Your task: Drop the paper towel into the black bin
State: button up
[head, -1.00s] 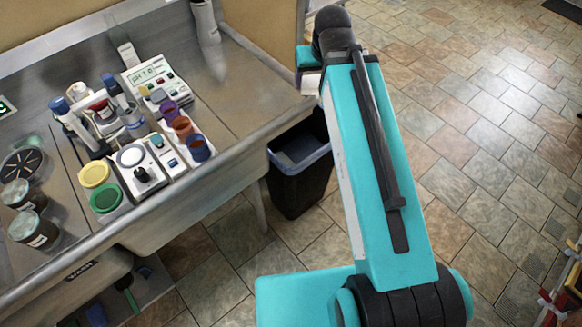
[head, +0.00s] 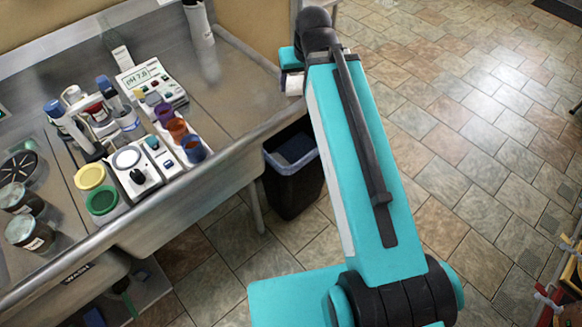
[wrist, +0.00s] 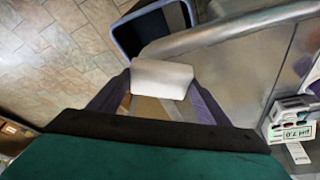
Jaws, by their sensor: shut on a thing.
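In the wrist view my gripper (wrist: 160,92) is shut on the paper towel (wrist: 161,78), a white folded piece between the two dark fingers. The black bin (wrist: 152,30) is open, with a bluish liner rim, just beyond the towel and partly covered by it. In the head view the bin (head: 292,185) stands on the floor at the right end of the steel sink counter, left of my teal arm. A small white piece (head: 294,84), apparently the towel, shows at my arm's far end. The gripper's fingers are hidden there.
The steel counter edge (head: 215,157) runs close beside the bin, and it also crosses the wrist view (wrist: 235,32). A pH meter (head: 150,82), colored cups (head: 176,130), a scale (head: 133,172) and jars (head: 28,232) stand on the counter. The tiled floor (head: 460,130) at right is mostly clear.

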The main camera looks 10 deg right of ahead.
dwell(0.3)
jog(key=r, duration=0.2)
jog(key=w+r, duration=0.1)
jog(key=r, duration=0.3)
jog(key=shift+w+r, duration=0.1)
jog(key=shift+w, duration=0.2)
jog(key=shift+d+r, duration=0.1)
jog(key=shift+r, duration=0.15)
